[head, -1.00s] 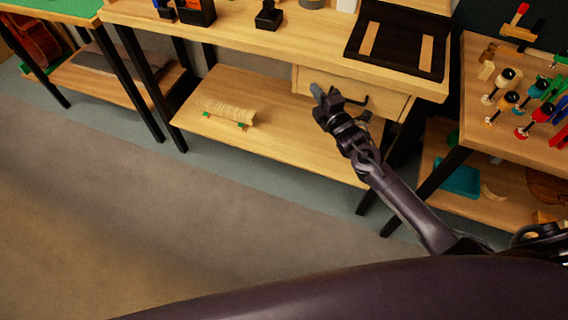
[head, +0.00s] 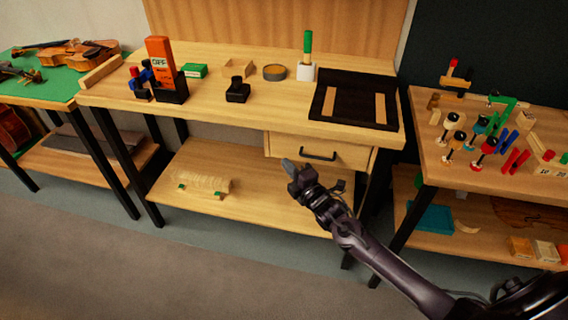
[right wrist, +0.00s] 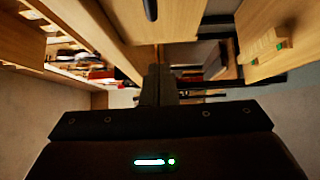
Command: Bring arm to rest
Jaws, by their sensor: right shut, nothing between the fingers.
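My right gripper (head: 289,166) is shut and empty. In the head view it hangs in front of the middle workbench (head: 225,116), just below and left of the drawer's dark handle (head: 319,154). The drawer (head: 345,153) looks closed. In the right wrist view the shut fingers (right wrist: 157,80) point away from the camera, and a dark handle end (right wrist: 151,8) shows at the top edge. I cannot tell from the head view whether the gripper touches the bench. My left gripper is not in view.
The lower shelf (head: 240,200) carries a pale ribbed piece (head: 204,180). A clamp table stands at right. The floor (head: 130,270) in front is clear.

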